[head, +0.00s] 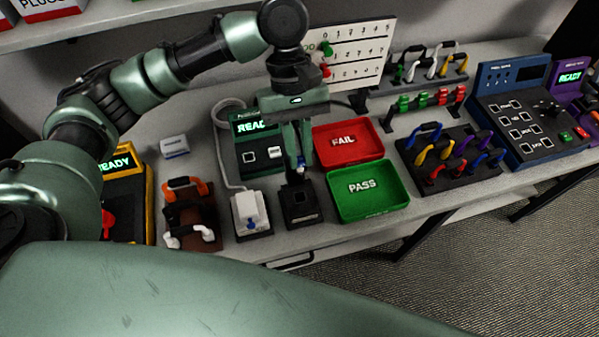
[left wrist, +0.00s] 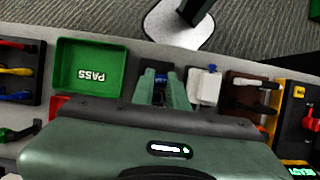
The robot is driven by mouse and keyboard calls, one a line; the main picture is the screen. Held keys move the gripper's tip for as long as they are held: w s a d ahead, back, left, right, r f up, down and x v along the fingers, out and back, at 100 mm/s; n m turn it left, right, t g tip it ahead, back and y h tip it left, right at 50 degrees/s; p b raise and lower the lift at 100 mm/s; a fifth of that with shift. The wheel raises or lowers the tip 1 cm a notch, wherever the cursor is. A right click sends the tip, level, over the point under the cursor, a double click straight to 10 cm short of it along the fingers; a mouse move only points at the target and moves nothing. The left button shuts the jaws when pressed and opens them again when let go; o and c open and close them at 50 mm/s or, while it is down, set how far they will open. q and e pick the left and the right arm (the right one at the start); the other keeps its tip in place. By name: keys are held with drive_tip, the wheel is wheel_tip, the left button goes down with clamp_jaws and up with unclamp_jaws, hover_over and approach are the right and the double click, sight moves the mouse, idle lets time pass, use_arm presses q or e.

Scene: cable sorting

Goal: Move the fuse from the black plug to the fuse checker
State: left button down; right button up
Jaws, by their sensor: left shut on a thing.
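My left gripper (head: 300,170) is shut on a small fuse (head: 301,163), of which a blue and white bit shows between the fingertips. In the left wrist view the fuse (left wrist: 161,78) is a blue spot between the fingers. The black plug (head: 300,208), a dark block with a square opening on top, stands just below the fingertips. I cannot tell whether the fuse is clear of it. A dark green device (head: 246,158) with a lit READY screen, seemingly the fuse checker, stands behind and left of the gripper, partly hidden by it. My right gripper is not in view.
A white plug (head: 247,208) on a dark base stands left of the black plug. A red FAIL tray (head: 365,128) and a green PASS tray (head: 388,213) lie to the right. Cable racks and a blue panel (head: 492,122) stand farther right. A white cable runs behind.

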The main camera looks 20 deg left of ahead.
sight(300, 157)
use_arm(q)
wheel_tip(300, 157, up, 6)
drive_tip(key=shift+r, duration=0.55)
drive_tip(key=shift+r+p, duration=0.45)
wheel_tip(300, 157, up, 2)
drive_tip(key=p, duration=0.5)
drive_tip(key=shift+r, duration=0.1)
